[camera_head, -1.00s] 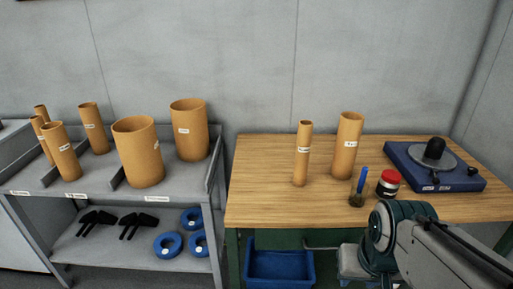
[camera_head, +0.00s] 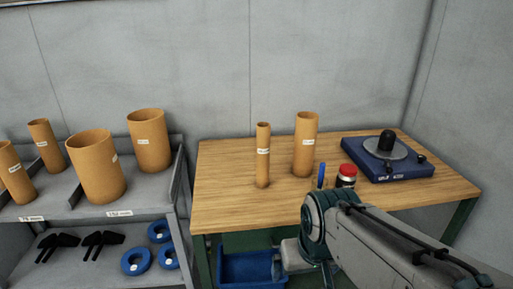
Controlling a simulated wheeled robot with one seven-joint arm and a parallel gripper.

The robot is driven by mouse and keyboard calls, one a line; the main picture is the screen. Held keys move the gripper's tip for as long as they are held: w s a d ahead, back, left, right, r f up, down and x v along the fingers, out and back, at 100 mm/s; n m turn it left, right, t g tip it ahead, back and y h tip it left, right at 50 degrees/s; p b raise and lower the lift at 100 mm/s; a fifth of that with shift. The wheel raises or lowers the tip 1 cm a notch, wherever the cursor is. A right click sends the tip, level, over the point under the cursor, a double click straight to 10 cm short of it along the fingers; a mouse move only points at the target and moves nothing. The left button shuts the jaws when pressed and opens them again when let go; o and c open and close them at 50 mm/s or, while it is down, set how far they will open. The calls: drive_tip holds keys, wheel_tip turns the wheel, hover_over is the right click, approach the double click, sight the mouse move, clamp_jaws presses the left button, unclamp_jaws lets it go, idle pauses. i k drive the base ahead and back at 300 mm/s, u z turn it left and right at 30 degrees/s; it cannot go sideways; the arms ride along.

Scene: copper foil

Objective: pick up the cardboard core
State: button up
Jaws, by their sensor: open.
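Two cardboard cores stand upright on the wooden table: a thin core (camera_head: 263,155) and, to its right, a wider core (camera_head: 305,145). Each has a white label. More cardboard cores stand on the grey shelf at left, including two wide ones (camera_head: 95,167) (camera_head: 149,141) and two narrower ones (camera_head: 45,146) (camera_head: 14,172). The pictures do not tell which core is meant.
On the wooden table (camera_head: 220,200), a blue marker (camera_head: 321,176), a red-lidded jar (camera_head: 346,176) and a blue turntable device (camera_head: 400,172) stand right of the cores. A blue bin (camera_head: 245,268) is below. The table's front left is clear.

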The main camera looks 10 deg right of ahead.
sight(263, 128)
drive_tip(key=u, duration=1.65)
drive_tip(key=i, duration=0.9)
drive_tip(key=z, duration=2.8)
